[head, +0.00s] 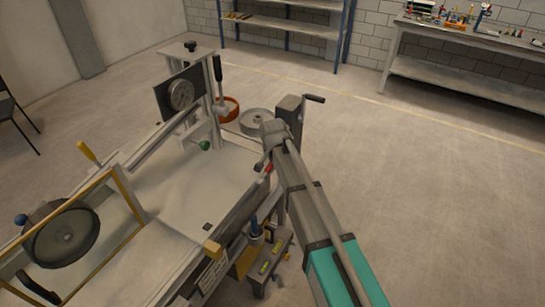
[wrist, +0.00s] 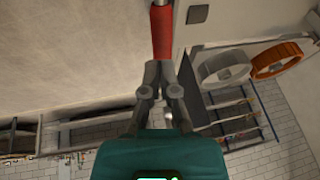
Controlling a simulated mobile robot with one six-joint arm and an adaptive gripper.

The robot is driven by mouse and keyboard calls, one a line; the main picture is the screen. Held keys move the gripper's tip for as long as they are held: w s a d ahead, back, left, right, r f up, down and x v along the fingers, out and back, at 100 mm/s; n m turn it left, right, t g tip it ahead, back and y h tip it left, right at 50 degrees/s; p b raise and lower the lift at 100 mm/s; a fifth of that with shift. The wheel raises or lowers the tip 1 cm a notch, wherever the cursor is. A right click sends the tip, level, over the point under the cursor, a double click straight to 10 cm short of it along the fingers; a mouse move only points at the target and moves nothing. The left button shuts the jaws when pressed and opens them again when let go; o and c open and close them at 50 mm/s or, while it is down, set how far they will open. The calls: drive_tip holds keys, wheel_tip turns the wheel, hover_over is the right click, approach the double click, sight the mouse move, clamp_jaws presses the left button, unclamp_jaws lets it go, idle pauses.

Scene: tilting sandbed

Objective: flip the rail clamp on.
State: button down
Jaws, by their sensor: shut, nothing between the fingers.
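The red-handled lever (wrist: 162,32), which looks like the rail clamp's handle, runs from the top edge of the wrist view down to the fingertips. In the head view a small part of its red grip (head: 268,168) shows at the right edge of the sandbed (head: 190,185). My gripper (wrist: 161,68) is shut and empty, with its fingertips at the near end of the red grip. I cannot tell whether they touch it. In the head view my gripper (head: 262,164) is at the bed's right edge, and my arm hides part of the area. The clamp's body is not clear.
A grey post with a crank (head: 290,115) stands just behind my gripper. An orange ring (head: 228,110) and a grey round pan (head: 255,122) sit at the bed's far end. A small stand (head: 268,262) is below the near right edge. Floor to the right is clear.

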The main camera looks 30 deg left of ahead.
drive_tip(key=p+v, duration=1)
drive_tip(key=v, duration=0.1)
drive_tip(key=shift+w+r, duration=0.3)
drive_tip(key=shift+r, duration=0.05)
drive_tip(key=shift+d, duration=0.15)
idle(0.5)
drive_tip(key=s+d+f+g+h+b, duration=0.1)
drive_tip(key=d+f, duration=0.1)
drive_tip(key=d, duration=1)
drive_tip(key=s+d+f+g+b, duration=0.1)
drive_tip(key=d+f+b, duration=0.1)
drive_tip(key=d, duration=1.1)
drive_tip(key=s+d+f+g+h+b, duration=0.1)
drive_tip(key=d+f, duration=0.1)
drive_tip(key=d, duration=1)
drive_tip(key=s+d+b, duration=0.1)
drive_tip(key=s+d, duration=0.2)
drive_tip(key=d, duration=0.3)
drive_tip(key=s+d+f+g, duration=0.1)
drive_tip(key=s+d, duration=0.2)
drive_tip(key=d, duration=0.3)
drive_tip(key=shift+s+f+b, duration=0.2)
drive_tip(key=shift+s+b, duration=0.2)
